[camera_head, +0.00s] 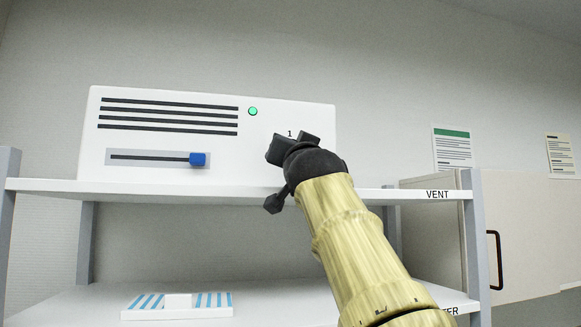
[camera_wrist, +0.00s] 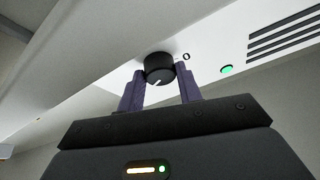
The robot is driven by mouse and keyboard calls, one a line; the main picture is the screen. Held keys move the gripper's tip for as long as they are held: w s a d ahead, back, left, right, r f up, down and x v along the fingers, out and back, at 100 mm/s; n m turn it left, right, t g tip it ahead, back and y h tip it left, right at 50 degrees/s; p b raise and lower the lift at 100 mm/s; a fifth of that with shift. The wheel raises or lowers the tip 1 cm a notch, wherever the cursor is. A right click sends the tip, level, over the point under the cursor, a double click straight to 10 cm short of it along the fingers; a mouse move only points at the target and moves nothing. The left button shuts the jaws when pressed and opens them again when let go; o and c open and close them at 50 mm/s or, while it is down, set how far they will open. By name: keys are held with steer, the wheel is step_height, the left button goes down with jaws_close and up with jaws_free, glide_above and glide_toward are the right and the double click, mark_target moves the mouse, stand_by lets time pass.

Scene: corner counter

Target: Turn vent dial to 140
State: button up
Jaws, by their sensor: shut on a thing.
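The vent dial (camera_wrist: 159,67) is a round black knob with a white pointer line, on the front of a white vent unit (camera_head: 200,148). In the wrist view my gripper (camera_wrist: 160,74) has one finger on each side of the dial and is shut on it. The pointer line slants toward the lower left in that view. A "0" mark shows beside the dial; the other scale marks are mostly hidden. In the head view my gripper (camera_head: 292,148) covers the dial, and only a "1" shows above it.
The unit stands on a white shelf (camera_head: 40,187) labelled VENT. It carries a blue slider (camera_head: 198,159), a green lamp (camera_head: 253,111) and dark slots. A white and blue striped item (camera_head: 150,305) lies on the lower shelf. A cabinet (camera_head: 430,225) stands at the right.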

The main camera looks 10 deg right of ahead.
steer(key=shift+w+a+f+m+h+b, duration=0.15)
steer(key=shift+m+h, duration=0.1)
steer(key=shift+m, duration=0.25)
steer(key=shift+d+f+m+h+b, duration=0.15)
steer(key=shift+m+h, duration=0.1)
steer(key=shift+m, duration=0.25)
steer(key=o, duration=0.9)
steer(key=shift+a+r, duration=0.1)
steer(key=shift+o, duration=0.4)
steer(key=shift+s+a+f+b, duration=0.1)
steer(key=shift+s+f+b, duration=0.15)
steer(key=shift+s+b, duration=0.3)
steer(key=b+v, duration=1.1)
steer(key=v, duration=0.5)
steer(key=shift+s+r, duration=0.25)
steer(key=shift+w+a, duration=0.1)
steer(key=shift+w, duration=0.05)
